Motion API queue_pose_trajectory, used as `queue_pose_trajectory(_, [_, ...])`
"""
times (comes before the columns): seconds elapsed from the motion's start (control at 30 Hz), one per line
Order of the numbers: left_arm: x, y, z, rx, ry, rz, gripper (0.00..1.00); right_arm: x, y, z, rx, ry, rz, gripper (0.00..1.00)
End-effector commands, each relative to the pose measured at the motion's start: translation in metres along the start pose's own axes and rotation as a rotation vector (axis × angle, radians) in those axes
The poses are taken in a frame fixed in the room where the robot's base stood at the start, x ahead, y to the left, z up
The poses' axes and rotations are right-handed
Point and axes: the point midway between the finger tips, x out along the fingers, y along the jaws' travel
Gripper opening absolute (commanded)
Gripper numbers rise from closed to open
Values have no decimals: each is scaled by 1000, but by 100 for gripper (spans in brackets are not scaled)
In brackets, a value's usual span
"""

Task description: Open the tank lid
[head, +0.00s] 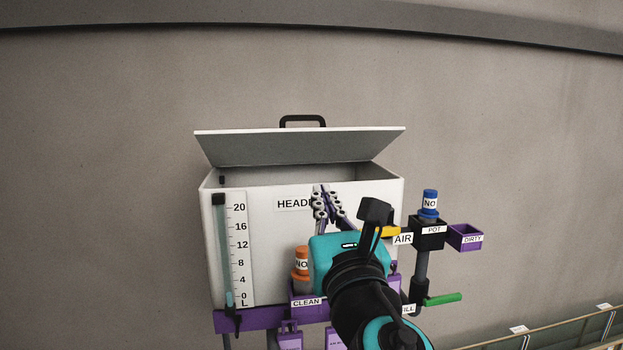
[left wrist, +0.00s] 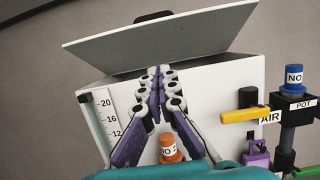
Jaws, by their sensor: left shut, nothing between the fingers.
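The white tank (head: 260,225) stands against the wall, with a level scale on its front. Its grey-white lid (head: 300,148) is raised and tilted, with a dark gap below it showing the tank's inside. A black handle (head: 302,121) sticks up behind the lid's upper edge. In the left wrist view the lid (left wrist: 160,42) slants across the top. My left gripper (head: 324,190) is shut and empty, in front of the tank's upper front and overlapping the label there. In the wrist view its fingertips (left wrist: 160,72) appear just below the lid. Contact cannot be told. My right gripper is out of view.
An orange-capped bottle (head: 301,262) marked NO sits in front of the tank, above the CLEAN label. At right are a blue-capped bottle (head: 429,203), a purple DIRTY box (head: 465,237), a yellow AIR lever (left wrist: 240,115) and a green lever (head: 443,299). A railing runs at lower right.

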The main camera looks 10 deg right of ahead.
Motion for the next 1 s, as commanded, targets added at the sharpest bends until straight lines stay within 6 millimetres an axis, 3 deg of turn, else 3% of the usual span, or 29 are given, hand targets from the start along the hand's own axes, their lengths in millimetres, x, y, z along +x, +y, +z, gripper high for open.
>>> queue_pose_trajectory(0.17, [20, 0, 4, 8, -5, 1, 0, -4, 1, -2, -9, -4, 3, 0])
queue_pose_trajectory(0.57, [104, 1, 3, 5, -3, 2, 0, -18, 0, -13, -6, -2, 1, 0])
queue_pose_trajectory(0.73, [119, 0, 23, 4, -2, -1, 0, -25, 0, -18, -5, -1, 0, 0])
queue_pose_trajectory(1.0, [127, 0, 30, 3, -2, -1, 0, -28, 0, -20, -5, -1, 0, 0])
